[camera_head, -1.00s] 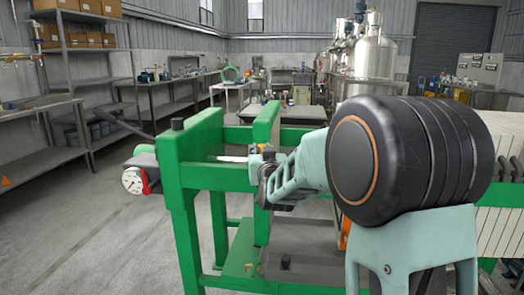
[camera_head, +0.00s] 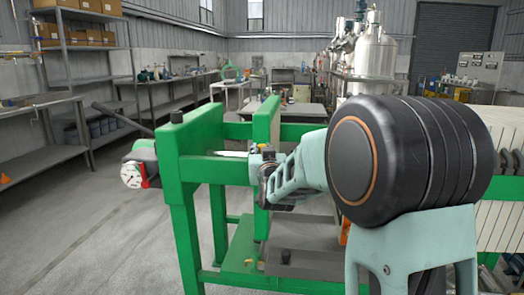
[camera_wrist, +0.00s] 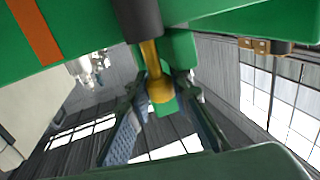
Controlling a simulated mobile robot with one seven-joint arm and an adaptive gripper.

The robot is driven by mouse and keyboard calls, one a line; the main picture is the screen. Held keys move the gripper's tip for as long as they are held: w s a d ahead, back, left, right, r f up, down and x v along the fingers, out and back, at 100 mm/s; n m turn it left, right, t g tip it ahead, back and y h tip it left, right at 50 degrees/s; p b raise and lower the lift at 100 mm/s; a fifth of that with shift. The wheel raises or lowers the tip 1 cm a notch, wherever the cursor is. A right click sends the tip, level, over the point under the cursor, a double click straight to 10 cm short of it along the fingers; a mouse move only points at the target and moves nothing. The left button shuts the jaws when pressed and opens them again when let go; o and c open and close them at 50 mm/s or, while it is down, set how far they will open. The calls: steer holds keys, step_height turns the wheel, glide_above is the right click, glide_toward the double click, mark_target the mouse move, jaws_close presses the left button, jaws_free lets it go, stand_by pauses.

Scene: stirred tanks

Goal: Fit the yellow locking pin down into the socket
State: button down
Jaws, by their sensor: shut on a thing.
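The yellow locking pin (camera_wrist: 153,62) shows in the wrist view as a yellow rod with a rounded end. It runs from a dark cylinder (camera_wrist: 137,18) against the green frame. My gripper (camera_wrist: 163,112) has one finger on each side of the pin's rounded end and is shut on it. In the head view my gripper (camera_head: 267,172) is beside the green frame's upright plate (camera_head: 266,123), partly hidden by my arm. The pin cannot be made out there. I cannot tell whether the dark cylinder is the socket or part of the pin.
Steel tanks (camera_head: 367,55) stand behind. The floor at left (camera_head: 85,235) is clear.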

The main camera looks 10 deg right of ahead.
steer(key=shift+f, duration=0.3)
steer(key=c, duration=1.7)
jaws_free()
steer(key=shift+o, duration=0.2)
steer(key=shift+s+a+f, duration=0.1)
steer(key=shift+s+f, duration=0.05)
steer(key=shift+f, duration=0.05)
steer(key=s, duration=1.1)
steer(key=shift+s+a+r, duration=0.15)
steer(key=shift+s+r, duration=0.25)
steer(key=shift+r, duration=0.05)
